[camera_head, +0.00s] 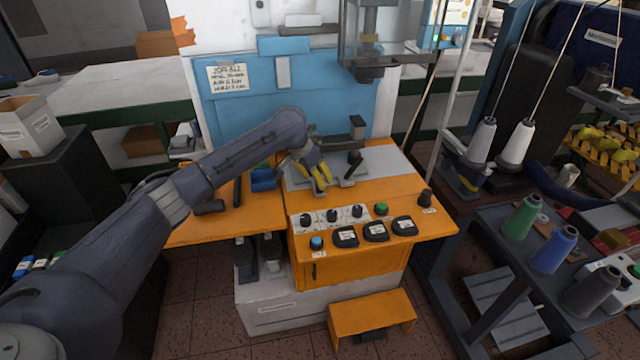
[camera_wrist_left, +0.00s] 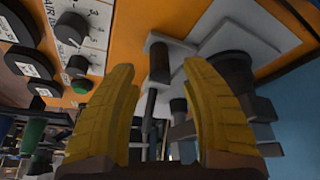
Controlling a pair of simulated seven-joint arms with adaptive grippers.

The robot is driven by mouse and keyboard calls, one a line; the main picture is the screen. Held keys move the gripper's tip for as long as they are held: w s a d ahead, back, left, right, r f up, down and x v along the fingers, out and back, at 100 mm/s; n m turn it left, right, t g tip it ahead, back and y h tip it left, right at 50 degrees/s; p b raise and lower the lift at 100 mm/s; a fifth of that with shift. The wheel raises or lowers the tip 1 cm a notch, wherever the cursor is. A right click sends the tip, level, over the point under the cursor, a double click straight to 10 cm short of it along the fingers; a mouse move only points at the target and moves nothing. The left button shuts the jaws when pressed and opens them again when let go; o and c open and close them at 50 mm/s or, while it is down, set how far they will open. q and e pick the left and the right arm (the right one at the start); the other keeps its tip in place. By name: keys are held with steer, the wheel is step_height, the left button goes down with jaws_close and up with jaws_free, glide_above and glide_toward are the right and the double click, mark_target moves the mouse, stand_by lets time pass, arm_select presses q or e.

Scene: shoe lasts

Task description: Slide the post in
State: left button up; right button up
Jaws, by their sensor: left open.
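My left gripper (camera_head: 322,178) reaches in from the left over the grey plate (camera_head: 385,163) on the orange machine table. Its two yellow fingers are apart, and they also show wide open in the left wrist view (camera_wrist_left: 160,118). In that view a thin dark post (camera_wrist_left: 151,108) appears between the fingers, with clear space on both sides. I cannot tell how far beyond the fingertips it is. In the head view a dark metal fixture (camera_head: 357,125) stands on the plate just behind the gripper, and a black-knobbed lever (camera_head: 353,160) is to its right. My right gripper is not in view.
A control panel with black knobs (camera_head: 332,215) and several buttons lies along the table's front. A blue tray (camera_head: 263,180) sits left of the gripper. A press head (camera_head: 370,65) hangs above and behind. The plate's right part is clear.

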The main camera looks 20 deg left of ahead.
arm_select(q)
steer(key=shift+x, duration=2)
steer(key=shift+c, duration=0.3)
jaws_close()
steer(key=shift+r, duration=0.1)
